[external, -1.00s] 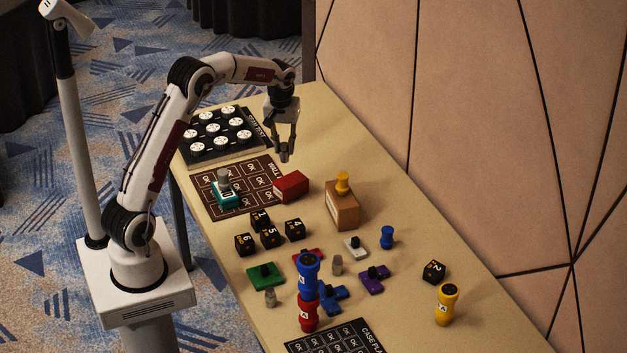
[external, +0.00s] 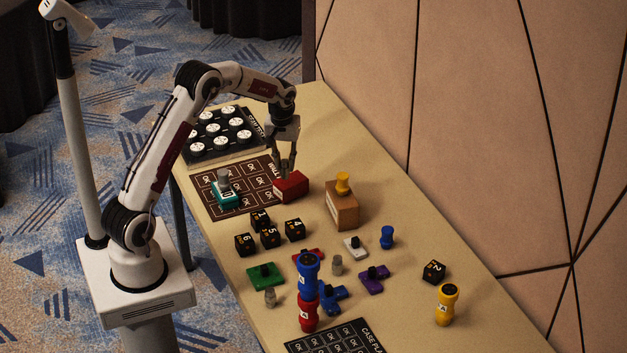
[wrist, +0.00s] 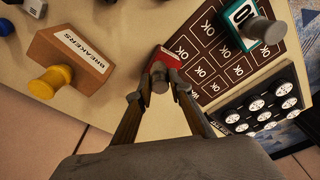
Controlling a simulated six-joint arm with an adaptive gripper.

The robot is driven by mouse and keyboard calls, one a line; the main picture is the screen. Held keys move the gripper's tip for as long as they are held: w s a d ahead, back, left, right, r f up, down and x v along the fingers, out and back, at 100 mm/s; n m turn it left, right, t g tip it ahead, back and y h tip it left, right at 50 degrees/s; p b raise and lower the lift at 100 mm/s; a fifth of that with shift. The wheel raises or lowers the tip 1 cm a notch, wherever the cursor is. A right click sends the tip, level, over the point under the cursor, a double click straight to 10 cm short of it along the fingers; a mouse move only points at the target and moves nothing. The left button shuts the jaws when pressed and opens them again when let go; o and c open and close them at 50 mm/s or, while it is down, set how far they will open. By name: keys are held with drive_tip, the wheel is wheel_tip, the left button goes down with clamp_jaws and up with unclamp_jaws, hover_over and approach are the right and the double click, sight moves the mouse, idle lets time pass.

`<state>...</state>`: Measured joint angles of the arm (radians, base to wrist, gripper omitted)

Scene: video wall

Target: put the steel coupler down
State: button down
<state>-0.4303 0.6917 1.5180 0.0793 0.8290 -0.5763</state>
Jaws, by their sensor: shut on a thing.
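My gripper (external: 284,170) is shut on the steel coupler, a small grey cylinder. In the wrist view, the steel coupler (wrist: 159,84) shows between my fingertips (wrist: 158,88), in front of the red box. In the external view the coupler is hard to make out between the fingers. The red box (external: 291,187) lies on the table close under my fingertips, and it also shows in the wrist view (wrist: 167,57). I cannot tell whether the coupler touches it.
A "BREAKERS" box (external: 342,208) with a yellow knob stands to the right. A brown OK-grid panel (external: 236,205) bears a teal block (external: 225,194). The black board with white discs (external: 222,137) is behind. Black dice (external: 269,237) and coloured pieces stand in front. The table's back right is clear.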

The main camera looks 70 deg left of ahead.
sight(285, 171)
drive_tip(key=shift+f, duration=0.1)
drive_tip(key=shift+f, duration=1.75)
drive_tip(key=shift+f, duration=0.1)
drive_tip(key=c, duration=1.8)
unclamp_jaws()
drive_tip(key=shift+s+d+r, duration=0.15)
drive_tip(key=shift+d+r, duration=0.05)
drive_tip(key=shift+r, duration=1.7)
drive_tip(key=shift+s+d+r, duration=0.1)
drive_tip(key=shift+d+r, duration=0.05)
drive_tip(key=shift+r, duration=1.75)
